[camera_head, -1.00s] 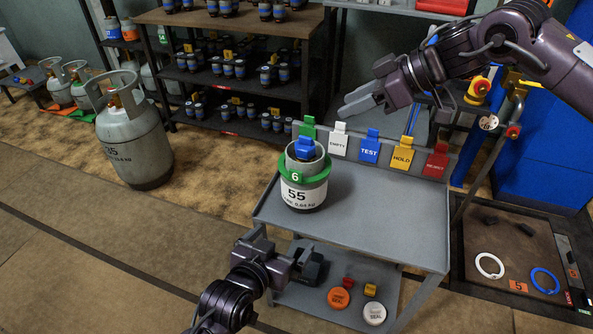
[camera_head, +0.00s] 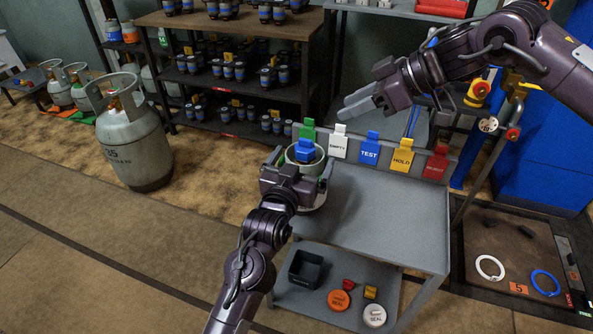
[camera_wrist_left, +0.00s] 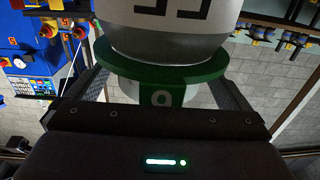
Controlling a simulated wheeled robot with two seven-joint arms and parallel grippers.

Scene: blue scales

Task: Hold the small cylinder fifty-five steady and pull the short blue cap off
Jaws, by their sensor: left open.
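The small cylinder fifty-five (camera_head: 313,204) stands upright at the left end of the grey cart, mostly hidden behind my left gripper. Its short blue cap (camera_head: 305,149) sits on top. My left gripper (camera_head: 297,178) is open, with its fingers on either side of the cylinder's upper part. In the left wrist view the white cylinder body (camera_wrist_left: 175,40) and green ring (camera_wrist_left: 160,72) lie between the two spread fingers; contact cannot be told. My right gripper (camera_head: 358,104) hovers above the back of the cart, right of the cap, its fingers pointing left; the gap between them is unclear.
The cart top (camera_head: 390,220) is clear right of the cylinder. Coloured tags, including the blue TEST tag (camera_head: 369,150), stand along its back edge. A black box (camera_head: 305,269) and round seals lie on the lower shelf. A large cylinder (camera_head: 133,140) stands on the floor at left.

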